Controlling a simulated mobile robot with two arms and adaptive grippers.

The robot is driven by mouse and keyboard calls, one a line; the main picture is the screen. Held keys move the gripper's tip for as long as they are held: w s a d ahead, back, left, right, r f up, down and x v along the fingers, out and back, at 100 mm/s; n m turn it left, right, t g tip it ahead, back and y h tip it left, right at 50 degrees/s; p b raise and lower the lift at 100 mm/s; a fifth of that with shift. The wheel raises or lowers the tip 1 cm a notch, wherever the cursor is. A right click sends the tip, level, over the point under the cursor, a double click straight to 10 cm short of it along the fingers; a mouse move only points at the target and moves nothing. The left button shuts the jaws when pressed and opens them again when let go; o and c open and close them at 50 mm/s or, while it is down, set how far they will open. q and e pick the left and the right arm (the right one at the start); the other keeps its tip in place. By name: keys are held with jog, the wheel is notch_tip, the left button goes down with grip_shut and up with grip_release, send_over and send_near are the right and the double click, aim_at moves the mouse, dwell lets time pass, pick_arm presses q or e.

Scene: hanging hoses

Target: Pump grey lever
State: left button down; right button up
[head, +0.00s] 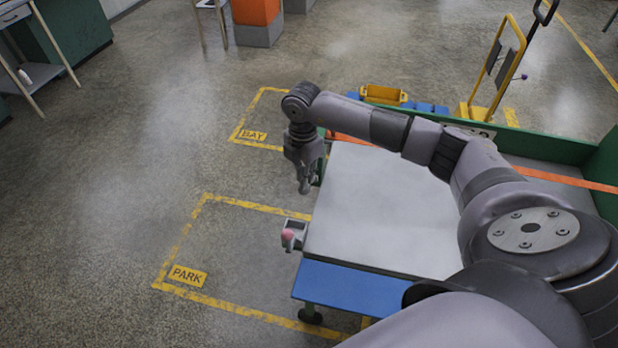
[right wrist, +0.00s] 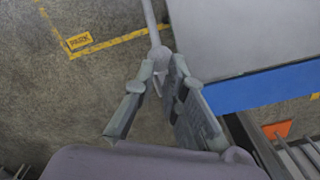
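The grey lever (right wrist: 151,18) is a slim rod with a rounded end, seen at the top centre of the right wrist view. My right gripper (right wrist: 160,66) has its two fingers converging on that rounded end, one on each side, and appears shut on it. In the head view my right gripper (head: 305,185) points down beside the left edge of the cart; the lever is not clearly distinguishable there. My left gripper is in neither view.
The cart has a grey top (head: 375,220) and a blue front strip (head: 350,292). A pink knob (head: 288,235) on a grey bracket sticks out from its left side. Yellow floor markings read PARK (head: 187,275) and BAY (head: 254,135). A yellow-framed trolley (head: 508,65) stands behind.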

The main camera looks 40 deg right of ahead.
aim_at(302, 192)
jog(key=shift+f+b, duration=0.65)
jog(key=shift+f, duration=0.35)
jog(key=shift+s, duration=0.1)
jog(key=shift+s+a+f+b, duration=0.25)
jog(key=shift+a+f, duration=0.05)
jog(key=shift+f, duration=0.4)
jog(key=shift+s+a+f+b, duration=0.2)
jog(key=shift+a+f+b, duration=0.05)
jog(key=shift+f, duration=0.5)
jog(key=shift+s+a+f+b, duration=0.2)
jog(key=shift+f+b, duration=0.25)
jog(key=shift+f, duration=0.3)
jog(key=shift+s+a+f+b, duration=0.1)
jog(key=shift+a+f+b, duration=0.1)
jog(key=shift+f+b, duration=0.35)
jog(key=shift+f, duration=0.1)
